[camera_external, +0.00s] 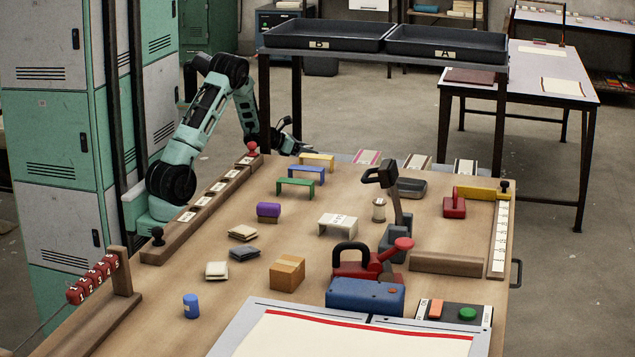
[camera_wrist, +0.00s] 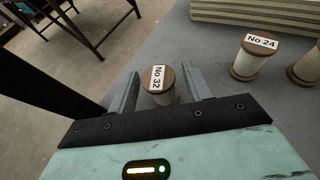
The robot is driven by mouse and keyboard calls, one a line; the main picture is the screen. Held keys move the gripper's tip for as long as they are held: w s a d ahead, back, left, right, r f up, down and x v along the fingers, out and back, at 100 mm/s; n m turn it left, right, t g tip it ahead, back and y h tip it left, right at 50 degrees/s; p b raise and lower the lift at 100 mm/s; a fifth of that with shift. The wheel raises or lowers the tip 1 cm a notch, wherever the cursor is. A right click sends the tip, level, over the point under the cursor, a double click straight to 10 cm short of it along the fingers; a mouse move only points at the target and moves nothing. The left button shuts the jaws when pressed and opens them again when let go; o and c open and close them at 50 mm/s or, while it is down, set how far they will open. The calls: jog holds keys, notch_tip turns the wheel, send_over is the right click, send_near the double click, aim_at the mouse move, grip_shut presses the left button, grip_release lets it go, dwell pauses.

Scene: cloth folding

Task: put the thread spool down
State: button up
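In the wrist view a thread spool labelled No 32 (camera_wrist: 159,80), with brown ends and pale thread, is between the two fingers of my gripper (camera_wrist: 160,80). The fingers stand apart, with a narrow gap visible on each side of the spool. Its lower end is hidden by my gripper, so I cannot tell whether it touches the grey surface (camera_wrist: 235,90). In the external view my gripper (camera_external: 293,141) is beyond the far left edge of the wooden table (camera_external: 330,265). The No 32 spool cannot be made out there.
A spool labelled No 24 (camera_wrist: 253,57) and part of another spool (camera_wrist: 308,66) stand to the right. A layered pale stack (camera_wrist: 255,12) lies behind them. A raised shelf with black trays (camera_external: 322,36) stands near my arm. Several coloured blocks and tools crowd the wooden table.

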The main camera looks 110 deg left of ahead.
jog(key=shift+r, duration=0.2)
jog(key=shift+s+d+r, duration=0.1)
jog(key=shift+s+d, duration=0.05)
jog(key=shift+s, duration=0.15)
jog(key=p+v, duration=0.1)
jog(key=v, duration=0.5)
jog(key=shift+s+d+r, duration=0.1)
jog(key=shift+s+d, duration=0.15)
jog(key=shift+s, duration=0.05)
